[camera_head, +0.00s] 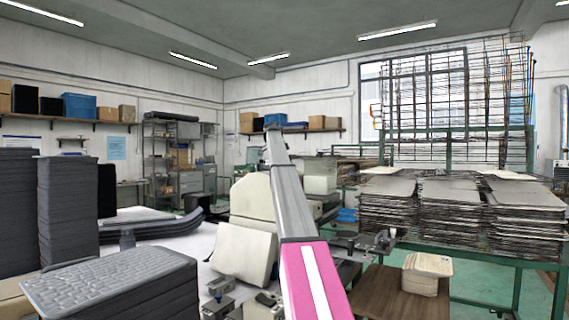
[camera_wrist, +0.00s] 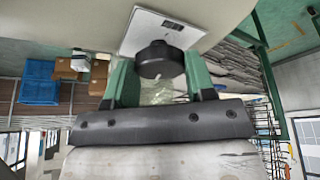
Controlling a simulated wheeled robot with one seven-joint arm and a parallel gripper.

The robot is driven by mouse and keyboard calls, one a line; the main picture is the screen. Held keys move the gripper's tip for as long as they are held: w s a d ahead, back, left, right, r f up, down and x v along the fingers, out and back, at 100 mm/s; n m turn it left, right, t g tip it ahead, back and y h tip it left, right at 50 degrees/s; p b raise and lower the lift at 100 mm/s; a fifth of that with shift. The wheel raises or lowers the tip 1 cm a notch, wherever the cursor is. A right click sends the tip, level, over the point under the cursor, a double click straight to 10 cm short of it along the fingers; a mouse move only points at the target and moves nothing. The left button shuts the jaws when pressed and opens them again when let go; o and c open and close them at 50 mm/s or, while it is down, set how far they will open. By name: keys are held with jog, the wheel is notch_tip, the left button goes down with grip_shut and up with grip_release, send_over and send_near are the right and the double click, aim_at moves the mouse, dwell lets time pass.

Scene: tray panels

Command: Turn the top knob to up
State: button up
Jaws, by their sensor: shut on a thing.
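In the wrist view a round black knob (camera_wrist: 160,60) stands out from a pale square plate (camera_wrist: 142,30) on a cream surface. A small dark mark shows on the plate beside the knob. My gripper (camera_wrist: 158,74) has its green fingers on either side of the knob and is shut on it. Which way the knob points is too unclear to tell. No second knob shows. In the head view, the knob and my gripper cannot be made out; my pink and grey arm crosses the middle, in front of cream casings (camera_head: 244,252).
Dark tray stacks (camera_head: 68,205) stand at the left, with a grey textured tray (camera_head: 110,282) in front. Stacked flat panels (camera_head: 455,205) fill a green-framed bench at the right. A small cream box (camera_head: 427,268) sits low at the right. Green floor is open beyond it.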

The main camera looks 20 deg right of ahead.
jog(key=o, duration=0.9)
